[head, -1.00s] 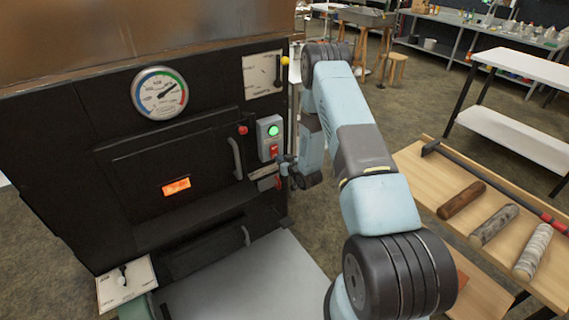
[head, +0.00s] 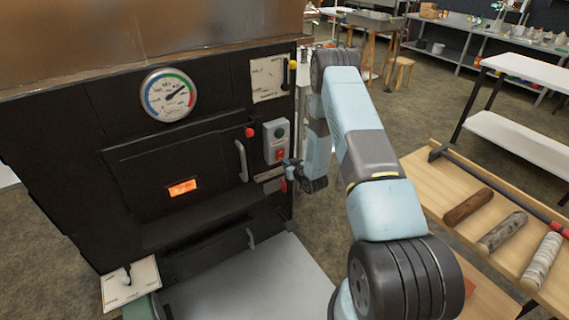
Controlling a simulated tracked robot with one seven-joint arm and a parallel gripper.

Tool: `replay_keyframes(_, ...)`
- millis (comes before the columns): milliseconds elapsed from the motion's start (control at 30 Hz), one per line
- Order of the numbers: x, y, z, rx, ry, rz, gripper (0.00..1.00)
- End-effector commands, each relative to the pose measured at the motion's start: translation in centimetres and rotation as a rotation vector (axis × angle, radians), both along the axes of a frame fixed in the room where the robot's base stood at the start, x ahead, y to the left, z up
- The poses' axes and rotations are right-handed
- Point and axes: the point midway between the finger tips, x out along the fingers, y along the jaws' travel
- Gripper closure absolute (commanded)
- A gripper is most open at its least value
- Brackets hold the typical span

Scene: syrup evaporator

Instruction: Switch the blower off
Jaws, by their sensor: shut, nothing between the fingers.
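The blower's grey switch box (head: 270,146) is on the right side of the black evaporator front. Its round green lamp (head: 279,133) is dark. The red rocker switch (head: 280,155) sits below the lamp; its exact tilt is too small to read. My gripper (head: 287,169) is shut and empty, just below and to the right of the rocker. Whether a fingertip touches the box cannot be told. My arm comes in from the right and hides nothing of the box's face.
A round gauge (head: 168,95) and a firebox door with a handle (head: 241,160) are left of the box. A plate with a yellow-knobbed lever (head: 292,65) is above. A wooden bench (head: 470,170) with several logs stands at right.

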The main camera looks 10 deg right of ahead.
Motion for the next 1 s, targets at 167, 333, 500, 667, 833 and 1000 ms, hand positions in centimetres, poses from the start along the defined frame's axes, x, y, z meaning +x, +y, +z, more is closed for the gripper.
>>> replay_keyframes(167,-1.8,-0.7,-0.1,0.000,0.004,-0.002,1.00)
replay_keyframes(333,-3.4,-1.3,-0.2,0.000,0.005,-0.003,1.00)
replay_keyframes(500,-4.5,-1.6,-0.2,-0.001,0.005,-0.002,1.00)
replay_keyframes(667,-4.8,-1.7,-0.2,-0.001,0.005,-0.002,1.00)
replay_keyframes(833,-4.8,-1.7,-0.2,-0.001,0.005,-0.002,1.00)
replay_keyframes(1000,-4.7,-1.8,-0.1,-0.002,0.006,-0.003,1.00)
